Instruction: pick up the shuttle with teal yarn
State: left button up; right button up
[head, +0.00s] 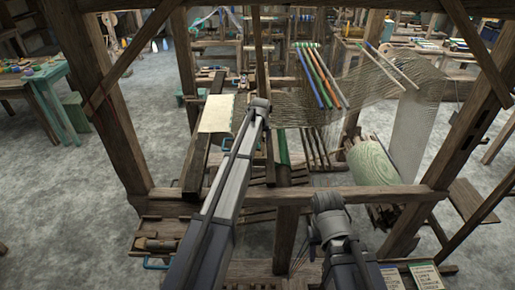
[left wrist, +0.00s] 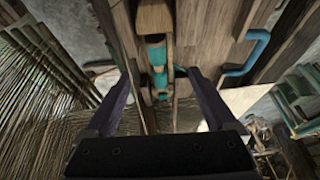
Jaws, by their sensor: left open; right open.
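A wooden shuttle with teal yarn (left wrist: 157,54) shows at the top centre of the left wrist view, lying lengthwise along a wooden surface. My left gripper (left wrist: 163,72) is open, its two dark fingers apart on either side of the shuttle's lower end in that view. I cannot tell whether they touch it. In the head view my left arm reaches up over the loom frame and its gripper is hidden. My right gripper (head: 310,243) is near the bottom centre of the head view, partly hidden by my right arm; it is open, with nothing visible in it.
The loom's wooden crossbeam (head: 385,194) runs across the front between thick posts. A tray with a blue handle (head: 156,264) sits at lower left. Stretched warp threads (left wrist: 45,95) fill the left of the wrist view. A blue handle (left wrist: 246,55) is at its right. Grey floor is open at left.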

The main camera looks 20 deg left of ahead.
pick_arm(q)
jog(key=b+x, duration=0.4)
jog(key=x, duration=0.1)
jog(key=shift+d+f+b, duration=0.1)
jog(key=shift+f+b, duration=0.05)
jog(key=shift+b, duration=0.15)
jog(key=shift+s, duration=0.1)
jog(key=shift+c, duration=0.2)
grip_shut()
